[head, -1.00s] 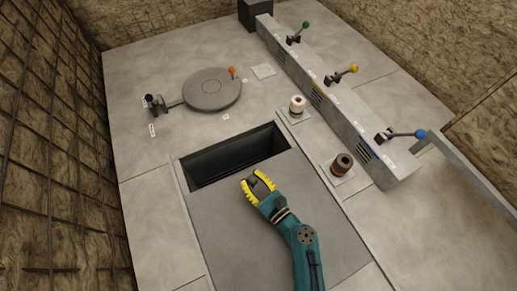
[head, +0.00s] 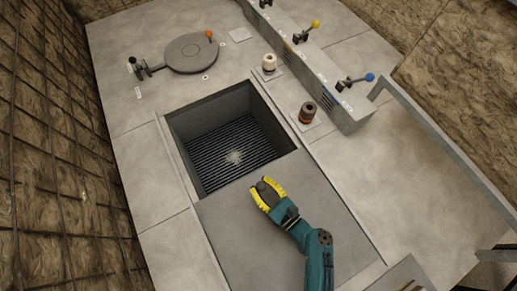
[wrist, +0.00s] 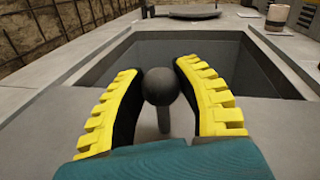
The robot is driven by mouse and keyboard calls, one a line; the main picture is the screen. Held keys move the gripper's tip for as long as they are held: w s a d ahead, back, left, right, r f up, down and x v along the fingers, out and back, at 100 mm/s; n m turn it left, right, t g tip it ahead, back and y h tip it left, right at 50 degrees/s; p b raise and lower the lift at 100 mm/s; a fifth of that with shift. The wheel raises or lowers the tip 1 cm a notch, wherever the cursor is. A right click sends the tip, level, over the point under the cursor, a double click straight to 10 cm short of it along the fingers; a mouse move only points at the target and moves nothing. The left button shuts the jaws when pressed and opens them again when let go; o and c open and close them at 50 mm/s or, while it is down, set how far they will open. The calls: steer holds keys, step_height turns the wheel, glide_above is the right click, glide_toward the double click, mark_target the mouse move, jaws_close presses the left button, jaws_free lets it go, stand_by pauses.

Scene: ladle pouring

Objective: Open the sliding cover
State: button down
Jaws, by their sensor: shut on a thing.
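The sliding cover (head: 265,243) is a flat grey plate over the near part of a rectangular pit (head: 232,140). The far part of the pit is uncovered and shows dark walls and a slatted grate at the bottom. The cover's knob, a dark ball on a short post, stands near its far edge; it shows in the wrist view (wrist: 161,86). My gripper (head: 265,191) has yellow ridged fingers, shut around this knob. In the wrist view the fingers (wrist: 160,92) lie on both sides of the ball.
A round grey lid (head: 191,53) with an orange-knobbed handle lies beyond the pit. A white cylinder (head: 269,63) and a dark brown one (head: 307,112) stand right of the pit. A long box (head: 318,75) with coloured levers runs behind them. A rail (head: 440,135) is at the right.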

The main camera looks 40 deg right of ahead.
stand_by(0.3)
steer(key=c, duration=0.7)
jaws_free()
steer(key=shift+o, duration=0.2)
steer(key=shift+s, duration=0.1)
steer(key=s, duration=1.1)
steer(key=shift+d, duration=0.15)
steer(key=shift+s, duration=0.5)
